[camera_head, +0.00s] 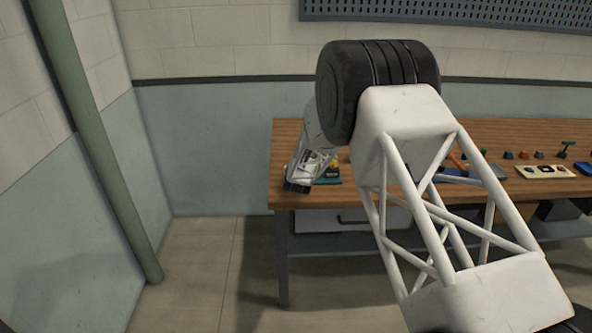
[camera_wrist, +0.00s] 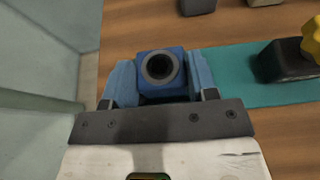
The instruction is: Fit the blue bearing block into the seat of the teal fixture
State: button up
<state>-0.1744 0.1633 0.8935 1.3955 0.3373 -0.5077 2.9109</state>
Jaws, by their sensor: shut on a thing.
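The blue bearing block (camera_wrist: 160,66), with a round dark bore ringed in grey, is held between the two blue fingers of my gripper (camera_wrist: 161,82) in the wrist view. The teal fixture (camera_wrist: 232,62) is a flat plate running right from behind the right finger. The block and fingers cover its left end, so the seat is hidden. I cannot tell whether the block touches the plate. In the head view my gripper (camera_head: 297,186) is low at the table's left end, beside the teal fixture (camera_head: 328,181); the block is hidden there.
A black clamp (camera_wrist: 280,62) with a yellow knob (camera_wrist: 313,42) stands on the plate's right part. Grey blocks (camera_wrist: 197,6) lie beyond it. The wooden table (camera_head: 290,134) ends close to the left. Several small parts and trays (camera_head: 545,171) lie farther right.

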jog(key=shift+f, duration=0.1)
dwell(0.4)
jog(key=o, duration=1.6)
jog(key=shift+r, duration=3.45)
